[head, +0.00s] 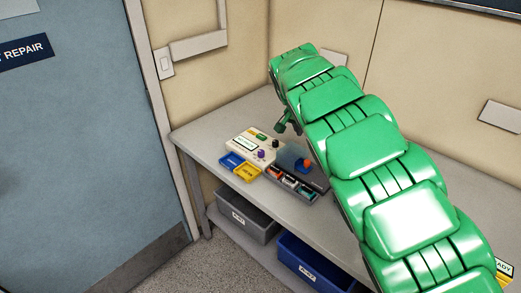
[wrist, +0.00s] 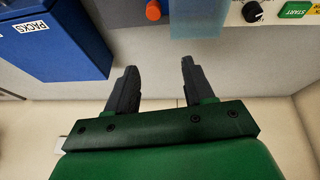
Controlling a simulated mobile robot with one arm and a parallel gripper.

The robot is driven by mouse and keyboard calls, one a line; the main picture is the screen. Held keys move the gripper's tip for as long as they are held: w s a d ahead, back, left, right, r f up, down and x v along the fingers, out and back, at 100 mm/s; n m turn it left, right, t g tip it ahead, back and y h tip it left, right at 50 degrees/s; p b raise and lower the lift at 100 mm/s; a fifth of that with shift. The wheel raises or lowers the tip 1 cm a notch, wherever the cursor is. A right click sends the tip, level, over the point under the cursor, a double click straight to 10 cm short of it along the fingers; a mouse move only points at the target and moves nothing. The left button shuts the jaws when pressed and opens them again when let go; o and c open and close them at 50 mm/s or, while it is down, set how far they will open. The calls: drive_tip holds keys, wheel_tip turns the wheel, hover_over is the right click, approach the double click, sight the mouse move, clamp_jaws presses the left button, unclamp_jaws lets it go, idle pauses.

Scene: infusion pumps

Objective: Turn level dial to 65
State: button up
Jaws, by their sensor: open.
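A beige pump panel (head: 240,137) sits on the bench in the head view. It carries a small screen (head: 245,143), a black knob (head: 275,143) and a purple knob (head: 261,154). I cannot read which knob is the level dial, or its setting. The wrist view shows a black knob (wrist: 252,11) beside a green START label (wrist: 296,10) at the top right. My gripper (wrist: 158,68) is open and empty, with both fingers apart from the knobs. In the head view its end is mostly hidden by my green arm.
An orange knob (head: 307,163) stands right of the panel; it also shows in the wrist view (wrist: 153,10). Blue (head: 231,160) and yellow (head: 247,173) trays and a grey tray with several items (head: 271,173) lie in front. A blue PACKS bin (wrist: 55,50) is at left.

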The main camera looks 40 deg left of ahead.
drive_tip(key=n+y, duration=0.1)
drive_tip(key=y, duration=0.1)
approach(261, 151)
drive_tip(key=shift+x, duration=4.2)
clamp_jaws()
